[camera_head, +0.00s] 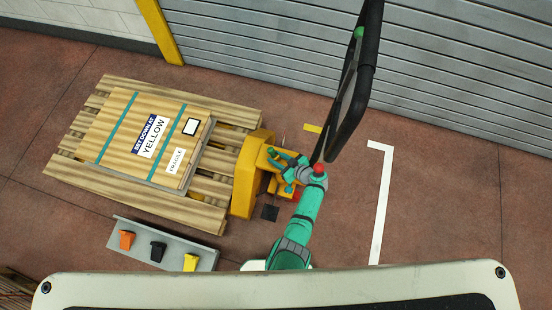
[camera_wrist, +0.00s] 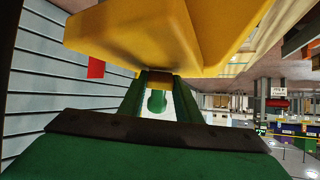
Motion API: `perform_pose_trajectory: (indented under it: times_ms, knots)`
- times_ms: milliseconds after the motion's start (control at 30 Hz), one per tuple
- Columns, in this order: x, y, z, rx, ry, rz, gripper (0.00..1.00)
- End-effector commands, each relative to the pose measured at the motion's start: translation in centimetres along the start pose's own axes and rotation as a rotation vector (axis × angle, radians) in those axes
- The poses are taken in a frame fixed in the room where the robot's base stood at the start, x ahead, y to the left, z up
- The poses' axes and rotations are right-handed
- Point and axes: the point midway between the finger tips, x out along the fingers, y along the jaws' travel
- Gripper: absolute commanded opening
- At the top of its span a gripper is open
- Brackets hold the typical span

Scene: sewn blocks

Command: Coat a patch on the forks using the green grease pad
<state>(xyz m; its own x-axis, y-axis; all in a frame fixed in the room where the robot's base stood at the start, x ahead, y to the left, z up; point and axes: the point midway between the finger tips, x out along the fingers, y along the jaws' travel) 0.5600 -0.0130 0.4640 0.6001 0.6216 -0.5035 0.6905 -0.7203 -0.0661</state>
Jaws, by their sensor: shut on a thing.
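A yellow pallet jack (camera_head: 246,175) stands at the right end of a wooden pallet, and its forks are hidden under the pallet. My green gripper (camera_head: 276,160) reaches over the jack's yellow body. In the wrist view the two green fingers of my gripper (camera_wrist: 158,86) close on a small yellow-brown piece (camera_wrist: 158,80) just under a large yellow body (camera_wrist: 165,38). Whether the piece belongs to that body, I cannot tell. A small rounded green shape (camera_wrist: 157,102) shows between the fingers. I cannot make out the green grease pad for certain in either view.
A grey rack (camera_head: 207,255) holds orange (camera_head: 126,240), black (camera_head: 158,251) and yellow (camera_head: 191,262) pieces. A crate marked YELLOW (camera_head: 115,125) sits on the pallet (camera_head: 130,190). The jack's black handle (camera_head: 352,85) rises beside my arm. Floor right of the white line (camera_head: 382,200) is clear.

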Motion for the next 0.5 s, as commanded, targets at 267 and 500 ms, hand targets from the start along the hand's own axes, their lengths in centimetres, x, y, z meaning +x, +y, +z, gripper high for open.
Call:
perform_pose_trajectory:
  times_ms: [267,500]
  knots:
    - [1.0,4.5,-2.0,-0.044,0.000,0.025,0.01]
    - [1.4,4.7,-2.1,-0.027,0.009,0.023,0.01]
